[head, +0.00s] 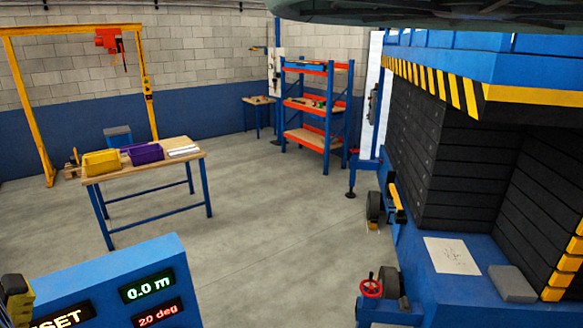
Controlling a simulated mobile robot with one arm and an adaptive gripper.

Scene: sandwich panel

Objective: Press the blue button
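I cannot make out a blue button in the head view. A blue panel (95,272) stands at the lower left, cut by the bottom edge. It carries a green display (148,286) reading "0.0 m", a red display (158,314) that seems to read "20 deg", and a partly cut label ending in "SET" (62,318). A black and yellow object (15,292) at the left edge is cut off, and I cannot tell what it is. My gripper does not show clearly anywhere.
A wooden-topped table (140,168) with yellow (102,162) and purple bins stands at left, near a yellow gantry (65,29). Blue and orange shelves (318,102) stand at the back. A large blue and black machine (455,165) fills the right. The grey floor between is clear.

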